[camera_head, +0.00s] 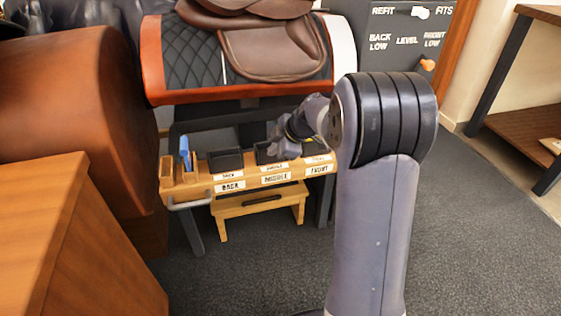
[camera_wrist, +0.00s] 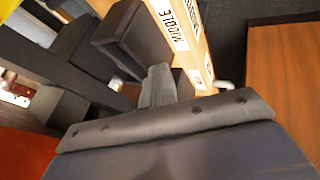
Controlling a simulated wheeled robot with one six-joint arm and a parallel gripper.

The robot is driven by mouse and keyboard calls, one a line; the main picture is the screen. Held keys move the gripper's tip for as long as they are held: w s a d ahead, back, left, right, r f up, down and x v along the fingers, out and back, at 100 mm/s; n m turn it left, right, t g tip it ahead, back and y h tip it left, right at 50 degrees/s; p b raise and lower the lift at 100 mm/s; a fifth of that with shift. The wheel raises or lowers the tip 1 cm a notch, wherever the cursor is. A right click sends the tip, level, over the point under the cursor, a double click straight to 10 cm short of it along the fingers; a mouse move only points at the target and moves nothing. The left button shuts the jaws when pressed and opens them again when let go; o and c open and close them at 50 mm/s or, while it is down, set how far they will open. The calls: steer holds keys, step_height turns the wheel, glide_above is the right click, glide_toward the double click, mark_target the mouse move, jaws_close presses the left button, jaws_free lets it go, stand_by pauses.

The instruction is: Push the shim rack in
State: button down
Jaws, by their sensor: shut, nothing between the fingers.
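The shim rack (camera_head: 192,188) is a light wooden tray with white labels such as BACK, MIDDLE and FRONT, under the saddle stand. Black shims (camera_head: 226,160) stand in its slots, and a metal handle bar (camera_head: 190,204) shows at its left front. My gripper (camera_head: 284,150) is shut and empty, over the right half of the rack, by the right-hand black shim. In the wrist view my gripper (camera_wrist: 158,80) points at a black block beside the MIDDLE label on the rack (camera_wrist: 188,60). I cannot tell whether the fingers touch anything. My arm covers the area right of the rack.
A brown saddle (camera_head: 270,50) sits on the stand above the rack. A small wooden stool (camera_head: 258,205) stands below. A blue-handled tool (camera_head: 185,148) stands upright at the rack's left end. A wooden cabinet (camera_head: 80,250) is at left front. The dark floor (camera_head: 470,230) is clear at right.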

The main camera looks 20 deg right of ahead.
steer(key=w+p, duration=0.1)
steer(key=w, duration=0.6)
steer(key=shift+a, duration=0.1)
steer(key=shift+w, duration=0.2)
steer(key=shift+r, duration=0.1)
